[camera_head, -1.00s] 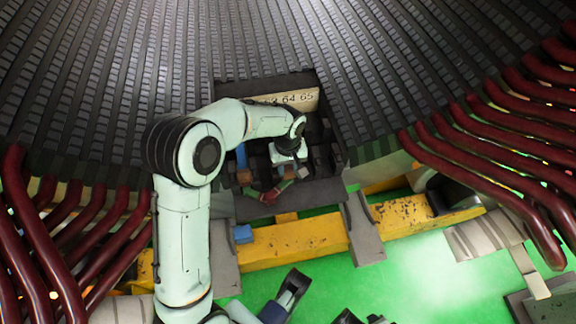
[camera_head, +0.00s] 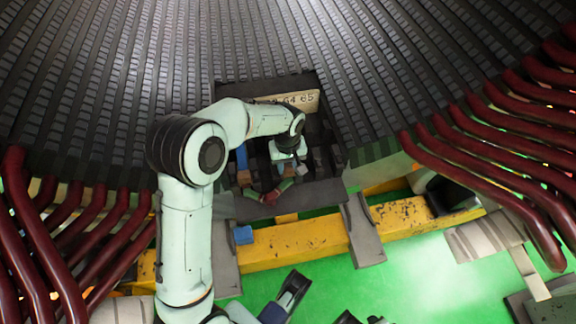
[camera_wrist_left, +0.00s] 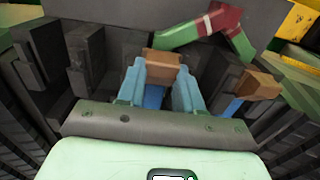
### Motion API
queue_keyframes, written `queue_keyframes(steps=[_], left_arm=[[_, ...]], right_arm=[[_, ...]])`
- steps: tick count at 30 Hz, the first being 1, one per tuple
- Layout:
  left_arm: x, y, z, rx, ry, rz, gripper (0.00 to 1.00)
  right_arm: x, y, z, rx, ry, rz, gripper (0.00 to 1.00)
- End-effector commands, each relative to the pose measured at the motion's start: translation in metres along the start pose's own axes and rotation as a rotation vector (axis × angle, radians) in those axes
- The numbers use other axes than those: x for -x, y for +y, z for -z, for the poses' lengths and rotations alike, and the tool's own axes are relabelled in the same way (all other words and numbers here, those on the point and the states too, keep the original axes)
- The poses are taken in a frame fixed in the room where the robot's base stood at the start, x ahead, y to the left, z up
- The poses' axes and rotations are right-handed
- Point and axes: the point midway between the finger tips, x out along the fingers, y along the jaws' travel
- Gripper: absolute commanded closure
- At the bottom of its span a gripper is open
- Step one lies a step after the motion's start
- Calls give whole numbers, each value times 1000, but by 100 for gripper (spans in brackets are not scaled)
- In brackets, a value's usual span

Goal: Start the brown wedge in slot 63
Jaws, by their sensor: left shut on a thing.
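My left gripper (camera_head: 287,157) is inside the dark recess in the slotted stator, below the number plate (camera_head: 306,98). In the left wrist view its two blue-grey fingers (camera_wrist_left: 159,90) are shut on the brown wedge (camera_wrist_left: 163,65), whose end shows between and beyond the fingertips. A blue strip (camera_wrist_left: 153,97) shows below the brown end. The plate reads 64 and 65; the number 63 is mostly hidden behind my arm. The slot mouth at the wedge is hidden, so I cannot tell whether the wedge is in it.
A second brown block (camera_wrist_left: 255,84) with a blue strip sits beside the gripper. A red-and-green piece (camera_wrist_left: 205,25) lies at the recess edge. Dark blocks (camera_wrist_left: 86,55) crowd the left side. A yellow beam (camera_head: 300,240) crosses in front; dark red bars (camera_head: 500,165) stand either side.

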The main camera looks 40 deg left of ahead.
Motion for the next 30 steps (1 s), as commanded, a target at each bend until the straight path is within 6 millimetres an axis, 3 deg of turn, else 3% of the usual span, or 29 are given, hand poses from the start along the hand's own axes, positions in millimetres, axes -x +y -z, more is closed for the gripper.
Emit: queue_keyframes(steps=[7,8,10,11,21,30], left_arm=[[0,0,5,1,-1,1,95],[0,0,6,1,0,0,62],[0,0,6,1,0,0,39],[0,0,6,1,1,0,35],[1,0,6,1,2,0,35],[64,0,6,1,5,-5,35]], right_arm=[[1,0,0,0,0,0,57],[1,0,0,0,0,0,57],[1,0,0,0,0,0,57],[1,0,0,0,0,0,57],[1,0,-4,1,-13,1,57],[24,-8,-29,7,-88,6,57]])
